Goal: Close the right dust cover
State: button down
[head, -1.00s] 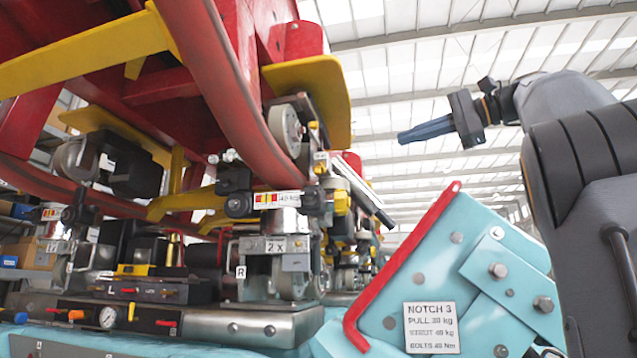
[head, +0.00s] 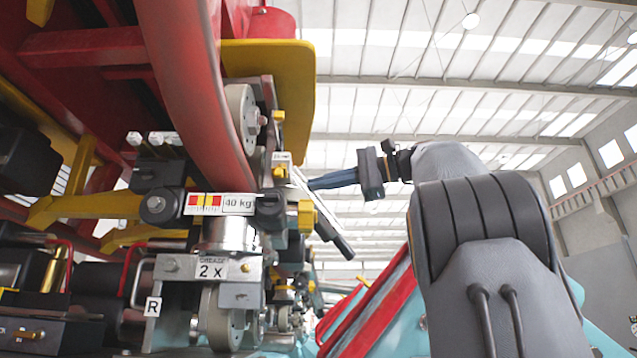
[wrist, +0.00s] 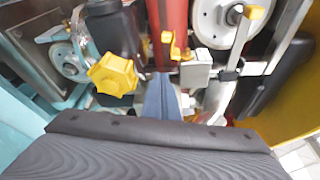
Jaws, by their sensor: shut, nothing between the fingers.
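My gripper (head: 333,180) is shut and empty, its blue fingers pointing left at the wheel unit. In the wrist view the blue fingers (wrist: 160,97) lie between a yellow knob (wrist: 113,73) and a grey block (wrist: 195,72). I cannot tell whether they touch anything. The unit marked R (head: 153,307) has a metal block labelled "2 X" (head: 213,270). No part is clearly marked as the right dust cover. A slanted plate with a dark edge (head: 325,215) sticks out right of the unit, just below the fingers; I cannot tell if it is the cover.
A thick red rail (head: 180,80) and a yellow plate (head: 285,85) hang above the unit. The yellow knob also shows in the head view (head: 306,216). Red and teal framework (head: 375,310) stands low beside my arm. The upper right is open air.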

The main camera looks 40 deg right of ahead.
aim_at(280, 174)
jog(key=p+x, duration=0.1)
jog(key=x, duration=0.6)
jog(key=shift+r, duration=0.1)
jog(key=shift+s+a+r+p, duration=0.2)
jog(key=shift+s+a+p, duration=0.1)
jog(key=shift+s+a, duration=0.4)
jog(key=shift+s+a+r+p, duration=0.25)
jog(key=shift+s+a, duration=0.1)
jog(key=shift+s, duration=0.6)
